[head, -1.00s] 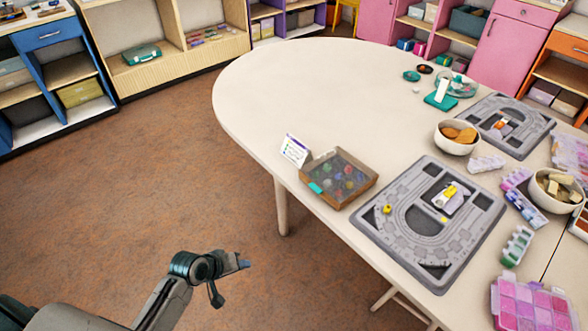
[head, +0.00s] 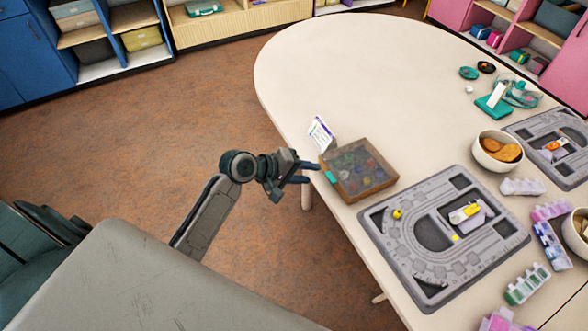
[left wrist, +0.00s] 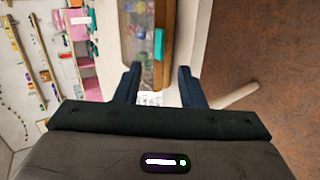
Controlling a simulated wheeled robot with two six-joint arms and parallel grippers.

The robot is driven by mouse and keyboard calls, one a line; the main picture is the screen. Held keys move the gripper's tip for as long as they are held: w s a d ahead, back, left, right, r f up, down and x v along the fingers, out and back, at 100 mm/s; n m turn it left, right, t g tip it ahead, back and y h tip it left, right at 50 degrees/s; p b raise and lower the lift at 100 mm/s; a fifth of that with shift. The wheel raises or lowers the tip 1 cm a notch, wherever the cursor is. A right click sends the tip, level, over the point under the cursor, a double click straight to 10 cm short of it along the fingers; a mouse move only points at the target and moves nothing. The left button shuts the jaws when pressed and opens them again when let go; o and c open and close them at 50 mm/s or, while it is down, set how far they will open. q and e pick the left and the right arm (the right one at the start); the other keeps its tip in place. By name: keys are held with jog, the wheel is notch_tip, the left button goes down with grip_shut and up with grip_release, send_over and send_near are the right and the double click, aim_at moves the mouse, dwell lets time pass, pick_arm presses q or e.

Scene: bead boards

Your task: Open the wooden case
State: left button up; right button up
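The wooden case (head: 358,184) lies shut near the left edge of the table. It has a clear lid with colourful pieces under it and a teal clasp (head: 331,177) on its left side. In the left wrist view the case (left wrist: 136,45) stands ahead of the fingers, with the clasp (left wrist: 159,43) between their lines. My left gripper (head: 312,173) is open and empty, just left of the case at about its height. In the left wrist view its two dark fingers (left wrist: 160,84) are spread apart. My right gripper is not in view.
A grey bead board (head: 443,236) lies right of the case, with a yellow bead on it. A small printed card (head: 321,134) stands behind the case. Bowls and bead boxes crowd the right side. The far left of the tabletop (head: 350,80) is clear.

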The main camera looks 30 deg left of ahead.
aim_at(326, 175)
pick_arm(q)
jog(key=shift+x, duration=2.75)
jog(key=shift+c, duration=0.5)
